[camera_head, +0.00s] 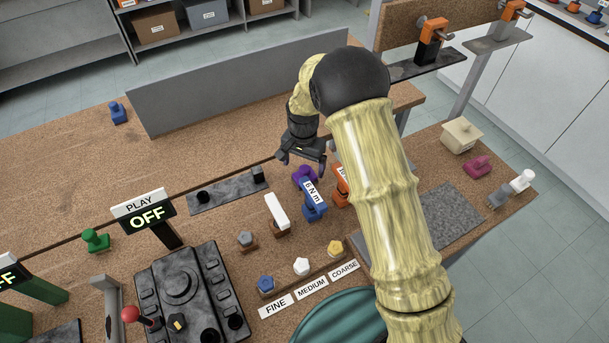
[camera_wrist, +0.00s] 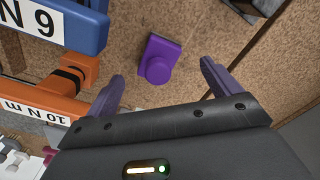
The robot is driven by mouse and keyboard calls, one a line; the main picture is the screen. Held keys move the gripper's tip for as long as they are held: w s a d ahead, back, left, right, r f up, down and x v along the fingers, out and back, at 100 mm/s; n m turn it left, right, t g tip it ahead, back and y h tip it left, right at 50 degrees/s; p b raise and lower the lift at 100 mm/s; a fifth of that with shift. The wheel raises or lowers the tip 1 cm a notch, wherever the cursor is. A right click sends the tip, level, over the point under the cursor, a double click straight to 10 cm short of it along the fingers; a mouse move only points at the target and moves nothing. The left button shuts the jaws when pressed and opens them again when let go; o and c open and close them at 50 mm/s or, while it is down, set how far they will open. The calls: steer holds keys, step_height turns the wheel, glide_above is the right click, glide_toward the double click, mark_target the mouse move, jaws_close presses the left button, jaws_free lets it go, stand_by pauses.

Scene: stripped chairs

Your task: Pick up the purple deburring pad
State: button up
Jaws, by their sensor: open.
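The purple deburring pad (camera_wrist: 158,60) lies on the brown work surface in the wrist view, a blocky base with a rounded knob. It also shows in the head view (camera_head: 303,175), just below my gripper and partly hidden by it. My gripper (camera_head: 303,155) is open and empty, with its jaws above the bench close to the pad. In the wrist view, the two purple-grey fingers (camera_wrist: 162,80) are spread apart, and the pad appears between and beyond their tips. Neither finger visibly touches it.
A blue 6 N m tool (camera_head: 313,203) and an orange one (camera_head: 341,190) stand close beside the pad. A white-topped block (camera_head: 277,213) and a grey plate (camera_head: 228,192) lie to the left. A grey panel (camera_head: 235,85) stands behind.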

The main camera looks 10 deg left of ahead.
mark_target(303, 168)
steer(key=shift+s+f+p, duration=0.1)
steer(key=shift+f+p, duration=0.45)
steer(key=shift+f, duration=1.45)
steer(key=c, duration=1.4)
steer(key=shift+c, duration=0.2)
step_height(303, 168, up, 10)
steer(key=shift+r+b, duration=0.1)
steer(key=shift+b, duration=0.95)
